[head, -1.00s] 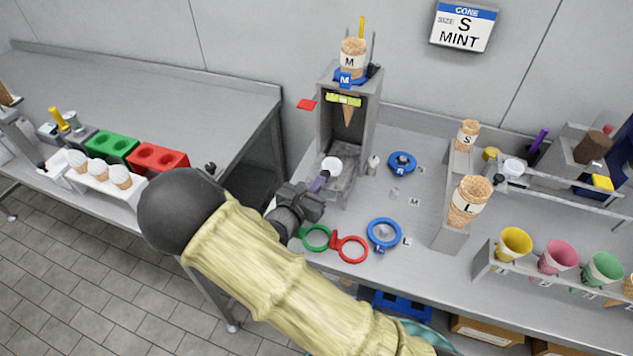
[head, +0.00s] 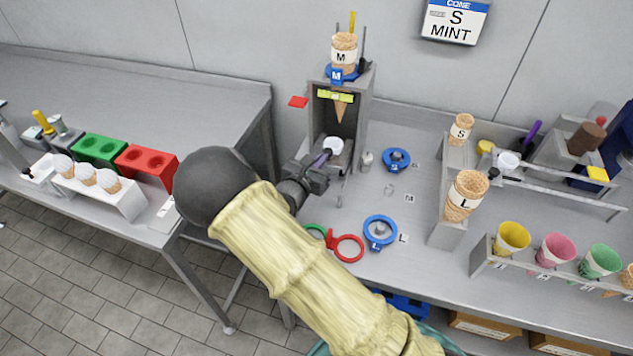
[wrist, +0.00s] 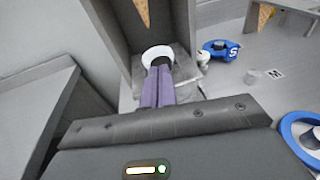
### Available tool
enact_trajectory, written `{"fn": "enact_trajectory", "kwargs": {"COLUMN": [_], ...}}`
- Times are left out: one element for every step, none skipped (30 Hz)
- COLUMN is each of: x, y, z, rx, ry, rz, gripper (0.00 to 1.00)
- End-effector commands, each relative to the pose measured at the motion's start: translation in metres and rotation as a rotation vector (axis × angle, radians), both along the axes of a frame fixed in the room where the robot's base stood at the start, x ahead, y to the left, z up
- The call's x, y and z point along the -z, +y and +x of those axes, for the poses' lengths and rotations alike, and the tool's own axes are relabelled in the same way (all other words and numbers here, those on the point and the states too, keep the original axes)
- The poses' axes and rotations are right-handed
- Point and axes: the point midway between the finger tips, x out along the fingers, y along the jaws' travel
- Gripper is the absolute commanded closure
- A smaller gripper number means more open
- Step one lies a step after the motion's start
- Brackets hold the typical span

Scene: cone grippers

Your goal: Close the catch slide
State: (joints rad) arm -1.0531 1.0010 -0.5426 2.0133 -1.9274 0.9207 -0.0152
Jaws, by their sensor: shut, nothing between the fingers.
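The grey dispenser stand (head: 363,105) stands at the left end of the right counter, with a cone (head: 341,107) hanging point down inside it. A white round cup-like piece (head: 334,145) sits low in the stand's opening; I take it to be part of the catch slide. It also shows in the wrist view (wrist: 155,52). My gripper (head: 327,156) is at the front of the opening, its purple fingers (wrist: 157,88) shut and empty. The fingertips reach the near side of the white piece and seem to touch it. The slide's underside and rails are hidden.
A blue ring marked S (head: 396,158), a small grey piece (head: 366,159), another blue ring (head: 380,232) and a red ring (head: 348,247) lie nearby. A cone rack (head: 447,192) stands to the right. A gap separates the left counter (head: 190,95).

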Motion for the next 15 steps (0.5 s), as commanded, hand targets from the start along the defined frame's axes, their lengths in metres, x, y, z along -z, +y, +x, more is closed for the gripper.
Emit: {"fn": "enact_trajectory", "kwargs": {"x": [0.002,0.002,0.002,0.002,0.002,0.002,0.002,0.002,0.001,0.001,0.001,0.0,0.0,-0.001,-0.001], "y": [-0.004,-0.005,-0.007,-0.009,-0.011,-0.013,-0.015,-0.016,-0.017,-0.018,-0.019,-0.02,-0.02,-0.02,-0.021], "z": [0.009,0.015,0.023,0.029,0.035,0.042,0.048,0.052,0.058,0.061,0.063,0.065,0.066,0.067,0.067], "rx": [0.003,0.003,0.002,0.003,0.003,0.004,0.003,0.003,0.002,0.002,0.002,0.001,0.001,0.002,0.002], "ry": [-0.001,-0.001,-0.002,-0.002,-0.002,-0.002,-0.002,-0.002,-0.002,-0.001,0.0,-0.001,-0.001,-0.002,-0.003], "rz": [0.002,0.002,0.001,0.001,0.002,0.003,0.002,0.001,0.001,0.0,0.001,-0.001,-0.001,-0.001,-0.002], "gripper": [1.0,1.0,1.0,1.0,1.0,1.0,1.0,1.0,1.0,1.0,1.0,1.0,1.0,1.0,1.0]}}
